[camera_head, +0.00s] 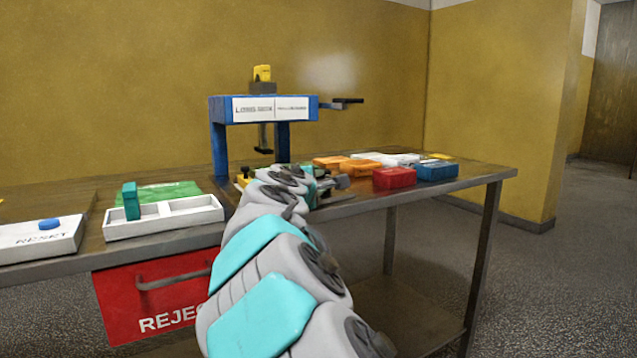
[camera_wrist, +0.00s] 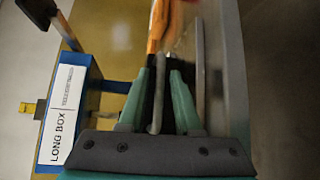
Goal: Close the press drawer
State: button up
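The press (camera_head: 217,150) has a blue frame with a white label and stands on the table at the back. In the wrist view its blue frame (camera_wrist: 84,75) and the label reading "LONG BOX" are at the left. I cannot clearly make out the press drawer; my arm covers the area in front of the press. My gripper (camera_head: 328,186) is low over the table, right of the press's base. In the wrist view my gripper (camera_wrist: 158,75) has two green fingers a little apart, with a grey bar (camera_wrist: 157,95) between them. I cannot tell whether they clamp it.
Red (camera_head: 394,178), blue (camera_head: 436,171) and orange (camera_head: 360,168) boxes lie right of my gripper. A white divided tray (camera_head: 165,227) with a green block stands left. A red reject drawer (camera_head: 120,310) hangs below the table's front edge. Open floor lies at the right.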

grip_shut()
dwell(1.1)
